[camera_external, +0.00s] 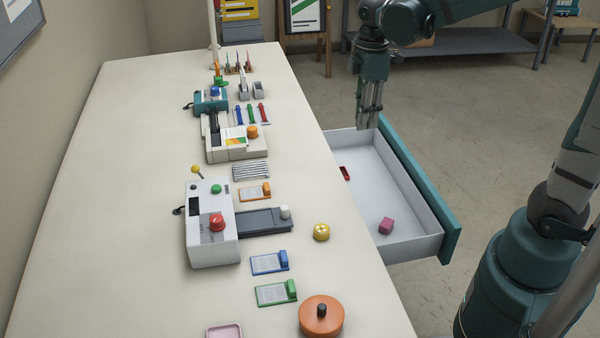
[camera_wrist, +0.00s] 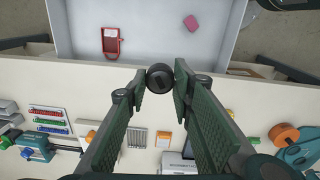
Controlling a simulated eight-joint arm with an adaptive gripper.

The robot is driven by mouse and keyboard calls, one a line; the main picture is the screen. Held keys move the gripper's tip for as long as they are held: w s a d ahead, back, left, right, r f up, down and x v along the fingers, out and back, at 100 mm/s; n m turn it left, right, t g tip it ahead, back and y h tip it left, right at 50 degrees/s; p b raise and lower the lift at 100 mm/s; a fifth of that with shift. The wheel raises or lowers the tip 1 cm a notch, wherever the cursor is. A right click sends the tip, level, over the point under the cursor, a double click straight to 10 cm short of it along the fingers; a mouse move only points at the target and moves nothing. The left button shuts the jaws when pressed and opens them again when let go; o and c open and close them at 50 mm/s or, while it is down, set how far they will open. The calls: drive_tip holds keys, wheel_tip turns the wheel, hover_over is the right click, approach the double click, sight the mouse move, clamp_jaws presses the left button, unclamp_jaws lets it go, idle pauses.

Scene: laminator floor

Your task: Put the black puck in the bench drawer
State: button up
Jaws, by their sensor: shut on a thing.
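The black puck (camera_wrist: 159,77) is between the fingertips of my gripper (camera_wrist: 160,86) in the wrist view. My gripper is shut on it. In the external view my gripper (camera_external: 369,121) points down in the air near the far end of the bench drawer, and the puck cannot be made out there. The bench drawer (camera_external: 424,194) is pulled open from the bench's right side, with a teal front and white inside. In the wrist view the drawer (camera_wrist: 150,28) lies beyond the puck, which overlaps its near edge.
A pink cube (camera_external: 386,226) and a small red open item (camera_external: 345,173) lie in the drawer; its middle is clear. The bench top (camera_external: 130,200) carries a white machine (camera_external: 208,245), a yellow dotted puck (camera_external: 321,232), an orange round pot (camera_external: 321,317) and several tags.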

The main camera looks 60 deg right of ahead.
drive_tip(key=s+d+m+b, duration=0.1)
drive_tip(key=s+d+m, duration=0.1)
drive_tip(key=s+d, duration=0.35)
hover_over(375, 208)
wheel_tip(375, 208, down, 23)
drive_tip(key=shift+f, duration=0.15)
idle(0.5)
drive_tip(key=shift+f, duration=0.15)
drive_tip(key=shift+f+b, duration=1)
drive_tip(key=shift+f, duration=1.75)
drive_tip(key=shift+f+b, duration=0.65)
drive_tip(key=shift+f, duration=1.45)
drive_tip(key=shift+f, duration=0.2)
